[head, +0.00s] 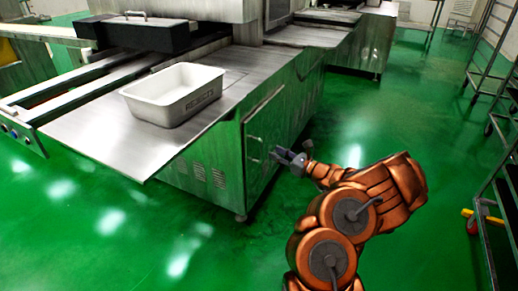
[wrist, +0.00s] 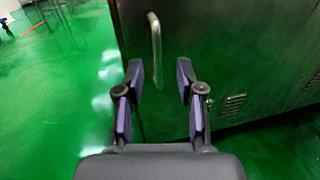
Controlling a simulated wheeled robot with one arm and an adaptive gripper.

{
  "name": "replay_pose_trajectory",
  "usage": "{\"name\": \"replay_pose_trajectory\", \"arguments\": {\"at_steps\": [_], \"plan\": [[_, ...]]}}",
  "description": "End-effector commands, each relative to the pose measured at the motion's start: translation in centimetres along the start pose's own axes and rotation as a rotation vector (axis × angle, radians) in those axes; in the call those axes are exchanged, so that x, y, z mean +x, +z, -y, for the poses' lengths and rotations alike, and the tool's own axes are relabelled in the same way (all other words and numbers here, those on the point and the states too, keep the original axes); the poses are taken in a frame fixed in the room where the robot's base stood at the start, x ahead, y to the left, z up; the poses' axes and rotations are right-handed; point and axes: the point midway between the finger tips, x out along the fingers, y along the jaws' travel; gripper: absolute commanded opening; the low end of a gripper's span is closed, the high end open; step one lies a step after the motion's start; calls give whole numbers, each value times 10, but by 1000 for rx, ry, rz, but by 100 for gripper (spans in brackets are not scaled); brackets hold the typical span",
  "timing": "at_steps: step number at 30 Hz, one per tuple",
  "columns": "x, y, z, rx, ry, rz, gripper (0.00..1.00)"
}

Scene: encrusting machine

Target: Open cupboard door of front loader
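The front loader (head: 150,120) is a steel machine with a flat worktop. Its cupboard door (head: 265,140) is on the side facing my arm and looks shut. The door has a vertical metal bar handle, which shows in the wrist view (wrist: 155,48) just beyond and between my fingertips. My gripper (head: 277,156) is close in front of the door. In the wrist view my gripper (wrist: 160,75) is open, with its two fingers apart and nothing between them. The handle is ahead of the fingertips, nearer the left finger. I cannot tell the exact gap to it.
A white tray (head: 172,107) stands on the worktop. Vent slots (wrist: 233,104) are in the panel beside the door. Metal racks (head: 497,190) stand along the right. The green floor (head: 370,125) between the machine and the racks is clear.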

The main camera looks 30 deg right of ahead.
Motion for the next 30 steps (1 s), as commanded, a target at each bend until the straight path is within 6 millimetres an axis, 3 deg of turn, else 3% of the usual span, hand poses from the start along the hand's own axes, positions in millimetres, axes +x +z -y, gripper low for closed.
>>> {"name": "replay_pose_trajectory", "arguments": {"at_steps": [9, 15, 27, 30], "plan": [[47, -2, -4, -5, 9, -1, 37], [67, 0, -2, -4, 6, 0, 37], [74, 2, -1, -3, 3, 1, 37], [74, 2, -1, -3, 3, 1, 28]]}}
